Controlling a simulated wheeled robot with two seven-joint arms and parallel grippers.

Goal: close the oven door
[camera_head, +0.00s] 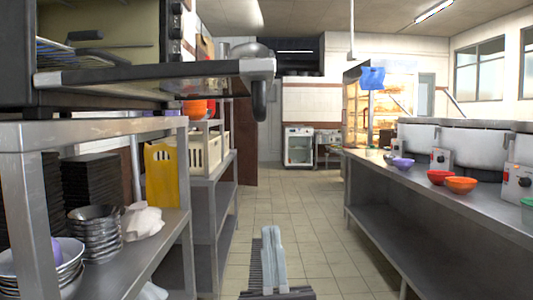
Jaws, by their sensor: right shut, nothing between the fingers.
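The oven (105,50) stands at the upper left on a steel shelf unit, with its inside showing. Its door (160,76) is down, sticking out nearly level to the right across the front of the oven. A dark handle (259,98) hangs at the door's right end. My right gripper (271,232) is at the bottom centre with its pale fingers together, pointing up and away. It is empty, below the door and handle in the picture and apart from them. My left gripper is not in view.
A long steel counter (430,195) with pots and coloured bowls runs along the right. The tiled aisle (300,220) between them is clear.

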